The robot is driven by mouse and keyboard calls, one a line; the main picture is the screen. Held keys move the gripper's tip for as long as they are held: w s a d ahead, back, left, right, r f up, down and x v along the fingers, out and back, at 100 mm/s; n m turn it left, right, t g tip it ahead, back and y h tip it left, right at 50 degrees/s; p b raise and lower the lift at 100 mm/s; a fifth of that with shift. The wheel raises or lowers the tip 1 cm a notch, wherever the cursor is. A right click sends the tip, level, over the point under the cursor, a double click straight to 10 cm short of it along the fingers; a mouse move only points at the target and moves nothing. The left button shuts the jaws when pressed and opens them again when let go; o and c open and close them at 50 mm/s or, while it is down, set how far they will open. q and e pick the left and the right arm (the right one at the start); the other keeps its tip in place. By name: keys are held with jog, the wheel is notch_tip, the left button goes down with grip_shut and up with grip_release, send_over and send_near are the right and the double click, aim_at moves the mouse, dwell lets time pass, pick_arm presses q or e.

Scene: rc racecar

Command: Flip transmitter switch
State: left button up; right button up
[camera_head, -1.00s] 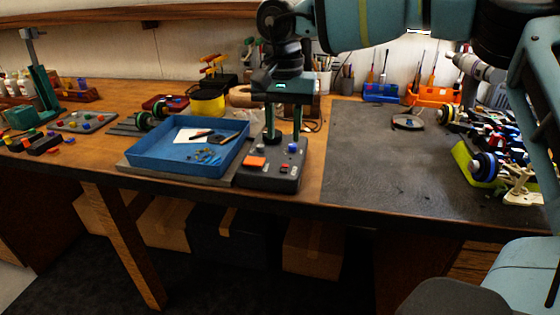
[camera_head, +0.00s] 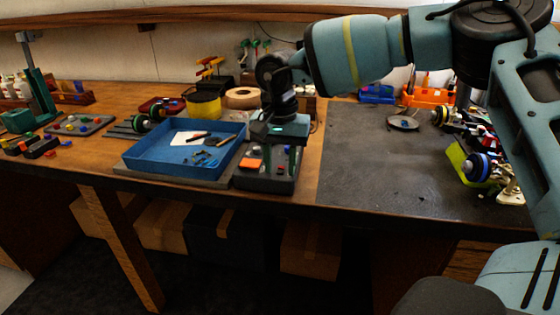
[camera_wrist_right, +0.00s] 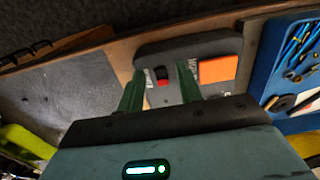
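The transmitter (camera_head: 259,184) is a dark grey box at the front edge of the bench, just right of the blue tray. It has an orange square (camera_head: 250,164), which also shows in the right wrist view (camera_wrist_right: 217,69). A small red switch (camera_wrist_right: 161,74) on its top face shows in the right wrist view. My right gripper (camera_wrist_right: 160,68) is low over the transmitter with its two green fingers apart, one on each side of the red switch. I cannot tell whether the fingers touch it. In the head view the gripper body hides part of the transmitter. My left gripper is not in view.
The blue tray (camera_head: 137,163) holding small parts and a white paper stands close on the left. A dark mat (camera_head: 370,160) covers the bench to the right, mostly clear. A racecar (camera_head: 480,165) sits at the far right. A yellow container (camera_head: 204,106) is behind.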

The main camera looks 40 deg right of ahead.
grip_shut()
